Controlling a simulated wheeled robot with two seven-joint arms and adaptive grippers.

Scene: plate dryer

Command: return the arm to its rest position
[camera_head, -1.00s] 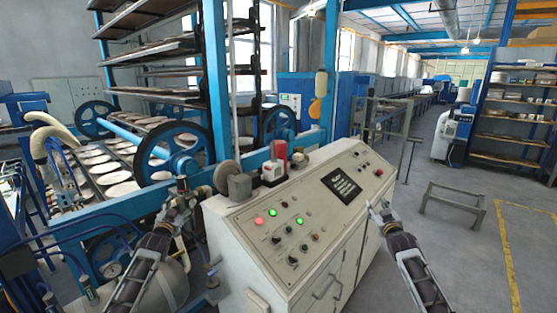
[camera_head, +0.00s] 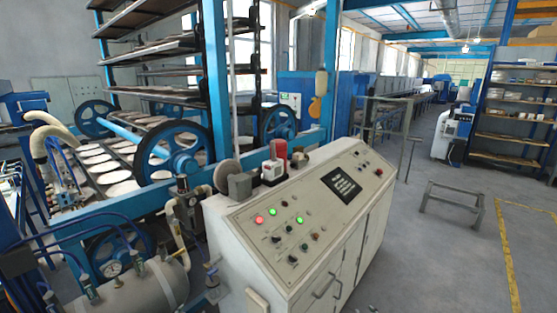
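Neither of my arms nor grippers shows in the head view now. The control cabinet (camera_head: 232,240) stands in the middle, with a sloped top panel. The panel carries a lit red button (camera_head: 259,220), a lit green button (camera_head: 300,220), several knobs and a black display plate (camera_head: 341,185). Nothing of mine covers the panel. Whether each gripper is open or shut cannot be seen.
The blue plate dryer (camera_head: 217,75) with racks and wheels stands at left and behind the cabinet. A tank (camera_head: 140,290) with pipes sits at lower left. A low metal frame (camera_head: 452,200) stands on the floor at right.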

